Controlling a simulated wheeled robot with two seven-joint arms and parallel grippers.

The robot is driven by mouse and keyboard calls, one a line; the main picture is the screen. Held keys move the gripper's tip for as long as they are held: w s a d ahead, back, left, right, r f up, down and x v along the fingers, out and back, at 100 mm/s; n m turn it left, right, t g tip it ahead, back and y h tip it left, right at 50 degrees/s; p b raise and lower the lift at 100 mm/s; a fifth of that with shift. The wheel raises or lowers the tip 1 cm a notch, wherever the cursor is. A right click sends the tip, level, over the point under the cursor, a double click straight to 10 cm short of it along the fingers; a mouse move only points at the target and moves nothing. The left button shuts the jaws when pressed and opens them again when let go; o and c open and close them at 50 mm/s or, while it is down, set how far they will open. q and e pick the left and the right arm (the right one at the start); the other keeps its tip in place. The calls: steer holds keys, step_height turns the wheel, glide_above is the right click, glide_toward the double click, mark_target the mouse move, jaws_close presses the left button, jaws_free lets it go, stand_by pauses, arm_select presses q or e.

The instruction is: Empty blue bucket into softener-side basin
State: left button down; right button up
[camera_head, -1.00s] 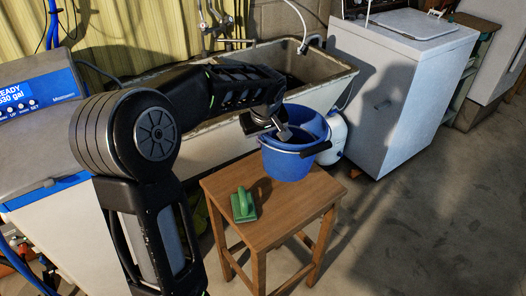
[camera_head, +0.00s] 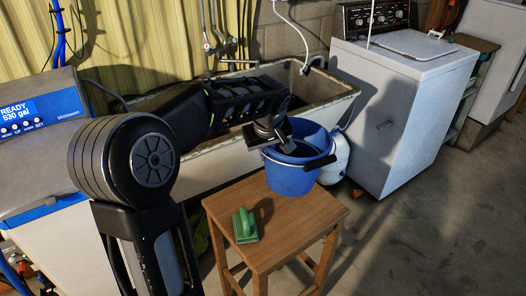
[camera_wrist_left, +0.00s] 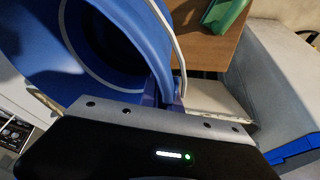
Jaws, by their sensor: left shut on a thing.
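The blue bucket (camera_head: 292,178) is at the back right of the wooden stool in the head view, in front of the basin. I cannot tell whether it rests on the stool or hangs just above it. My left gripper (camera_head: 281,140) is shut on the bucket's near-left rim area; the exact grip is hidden. In the left wrist view the bucket (camera_wrist_left: 110,55) fills the upper left, with its pale wire handle beside the gripper (camera_wrist_left: 168,104). The long basin (camera_head: 340,98) stands behind, against the wall. The softener (camera_head: 40,140) is at the left. My right gripper is not in view.
A green scrubbing block (camera_head: 245,225) lies on the stool (camera_head: 275,235). A white washing machine (camera_head: 395,110) stands right of the basin, with a white and blue container (camera_head: 334,160) between them. Faucets (camera_head: 222,48) rise behind the basin. Floor is open at the right.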

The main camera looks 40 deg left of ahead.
arm_select(q)
steer(key=w+d+f+m+t+h, duration=0.1)
steer(key=w+d+f+m, duration=0.15)
steer(key=d, duration=0.65)
steer(key=w+d+f+m+h, duration=0.1)
steer(key=w+d+f+m, duration=0.15)
steer(key=d, duration=0.65)
steer(key=s+d+f+m+h, duration=0.1)
steer(key=d+f+m, duration=0.1)
steer(key=d, duration=0.7)
steer(key=s+d+f+m+h, duration=0.1)
steer(key=d+m, duration=0.4)
steer(key=d, duration=0.5)
step_height(320, 180, down, 2)
steer(key=shift+s+f+h, duration=0.15)
steer(key=shift+s+h, duration=0.25)
steer(key=shift+s, duration=0.2)
